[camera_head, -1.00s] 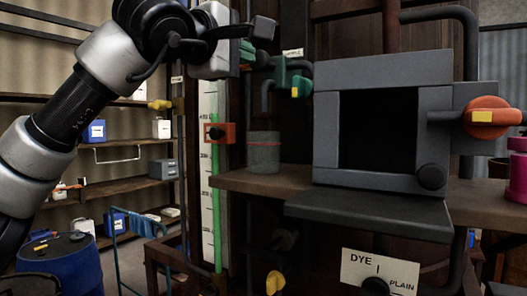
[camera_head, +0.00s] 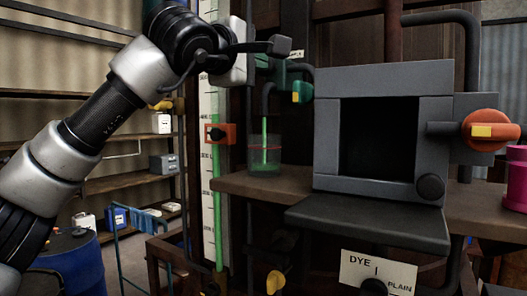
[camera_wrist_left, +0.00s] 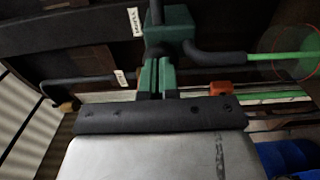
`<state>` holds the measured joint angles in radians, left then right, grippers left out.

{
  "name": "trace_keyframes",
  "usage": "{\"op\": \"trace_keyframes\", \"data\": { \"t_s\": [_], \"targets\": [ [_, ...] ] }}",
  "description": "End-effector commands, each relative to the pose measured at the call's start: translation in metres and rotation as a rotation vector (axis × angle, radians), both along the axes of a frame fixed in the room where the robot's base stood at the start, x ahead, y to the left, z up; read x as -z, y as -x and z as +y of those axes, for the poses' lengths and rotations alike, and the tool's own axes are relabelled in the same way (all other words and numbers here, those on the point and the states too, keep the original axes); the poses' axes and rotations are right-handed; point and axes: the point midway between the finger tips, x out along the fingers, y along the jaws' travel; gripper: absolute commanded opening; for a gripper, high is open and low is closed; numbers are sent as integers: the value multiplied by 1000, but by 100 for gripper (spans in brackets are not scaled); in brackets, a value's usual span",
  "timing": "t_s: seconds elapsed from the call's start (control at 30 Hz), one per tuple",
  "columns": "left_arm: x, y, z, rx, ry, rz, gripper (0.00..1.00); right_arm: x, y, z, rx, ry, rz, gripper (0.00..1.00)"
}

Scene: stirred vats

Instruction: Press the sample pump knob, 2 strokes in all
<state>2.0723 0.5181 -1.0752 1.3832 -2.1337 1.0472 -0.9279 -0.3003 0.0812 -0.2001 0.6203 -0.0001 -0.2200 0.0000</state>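The sample pump is a green body (camera_head: 290,75) on the dark wall below a small white label, with a dark bent spout. In the left wrist view the green pump body (camera_wrist_left: 175,28) is straight ahead. My left gripper (camera_wrist_left: 158,68) has its green fingers together, with their tips at the dark knob on the pump's front; they seem to touch it. In the head view the fingers are mostly hidden behind the wrist. A green stream runs from the spout into a clear beaker (camera_head: 264,168) with a red line, which holds some green liquid. My right gripper is not in view.
The beaker stands on a brown shelf (camera_head: 235,184) beside a grey open box (camera_head: 384,75) with a tray in front. An orange valve (camera_head: 490,130) is at right. A green level gauge (camera_head: 216,160) with an orange marker (camera_head: 220,134) is left of the beaker.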

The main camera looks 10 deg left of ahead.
Motion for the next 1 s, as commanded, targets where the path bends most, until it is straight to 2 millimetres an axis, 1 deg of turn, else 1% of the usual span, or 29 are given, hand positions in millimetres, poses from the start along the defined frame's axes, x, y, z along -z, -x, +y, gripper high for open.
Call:
{"op": "trace_keyframes", "data": {
  "t_s": [0.2,0.47,0.67,1.0],
  "targets": [
    [0,-9,-3,0,0,1,0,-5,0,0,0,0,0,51],
    [1,-7,-2,0,0,0,0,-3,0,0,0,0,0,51],
    [2,1,1,-1,0,0,0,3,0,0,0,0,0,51],
    [2,20,8,0,0,0,0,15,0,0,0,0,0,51]
  ]
}}
